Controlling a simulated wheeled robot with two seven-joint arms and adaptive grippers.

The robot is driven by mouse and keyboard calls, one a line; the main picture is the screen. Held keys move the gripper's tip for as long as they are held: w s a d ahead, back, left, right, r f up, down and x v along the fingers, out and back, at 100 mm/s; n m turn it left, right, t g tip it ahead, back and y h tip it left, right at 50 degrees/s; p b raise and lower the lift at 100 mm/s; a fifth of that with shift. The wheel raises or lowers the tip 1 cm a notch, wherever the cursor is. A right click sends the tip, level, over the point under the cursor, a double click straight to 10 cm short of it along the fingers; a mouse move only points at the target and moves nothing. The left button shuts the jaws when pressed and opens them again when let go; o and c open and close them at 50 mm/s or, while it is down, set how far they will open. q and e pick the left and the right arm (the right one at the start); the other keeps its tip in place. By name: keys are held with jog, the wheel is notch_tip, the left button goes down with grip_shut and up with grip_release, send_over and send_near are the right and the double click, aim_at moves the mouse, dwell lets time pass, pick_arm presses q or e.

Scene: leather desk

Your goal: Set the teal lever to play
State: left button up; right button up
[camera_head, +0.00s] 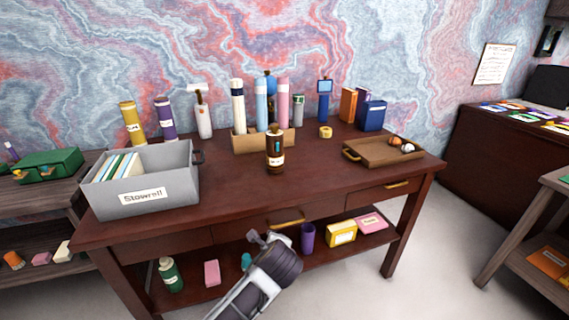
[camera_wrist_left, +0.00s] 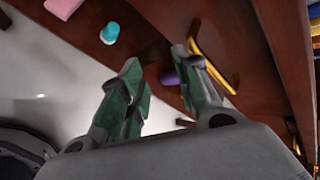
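I cannot clearly make out a teal lever. A green box (camera_head: 48,165) on the left side table has small coloured parts on its front, too small to tell apart. My left gripper (camera_head: 264,238) is in front of the desk's middle drawer, by its brass handle (camera_head: 287,219). In the left wrist view my left gripper (camera_wrist_left: 160,72) is open with nothing between its fingers. Its right finger is close to the brass handle (camera_wrist_left: 222,72); I cannot tell whether they touch. My right gripper is not in view.
The dark red desk (camera_head: 330,180) holds a grey bin (camera_head: 148,197), a brown bottle (camera_head: 275,160), a wooden tray (camera_head: 372,152) and several tall bottles at the back. A teal object (camera_head: 246,260) and a purple cup (camera_head: 307,237) are on the lower shelf. The desk's front middle is clear.

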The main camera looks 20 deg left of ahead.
pick_arm(q)
notch_tip(320, 180, up, 6)
jog(key=w+d+f+m+t, duration=0.1)
jog(key=w+m+t, duration=0.1)
jog(key=m, duration=0.1)
jog(key=m+t+y, duration=0.4)
jog(key=m+y, duration=0.1)
jog(key=m, duration=0.4)
send_near(278, 150)
jog(key=v, duration=0.6)
jog(key=shift+w+a+f+b, duration=0.15)
jog(key=shift+a+f+b, duration=0.05)
jog(key=shift+b, duration=0.15)
pick_arm(e)
jog(key=shift+s+a+f+y, duration=0.25)
jog(key=shift+s+a, duration=0.2)
jog(key=shift+a, duration=0.15)
jog(key=shift+s+a+f+y, duration=0.2)
jog(key=shift+s+a, duration=0.2)
jog(key=shift+a, duration=0.2)
pick_arm(q)
jog(key=shift+w, duration=0.1)
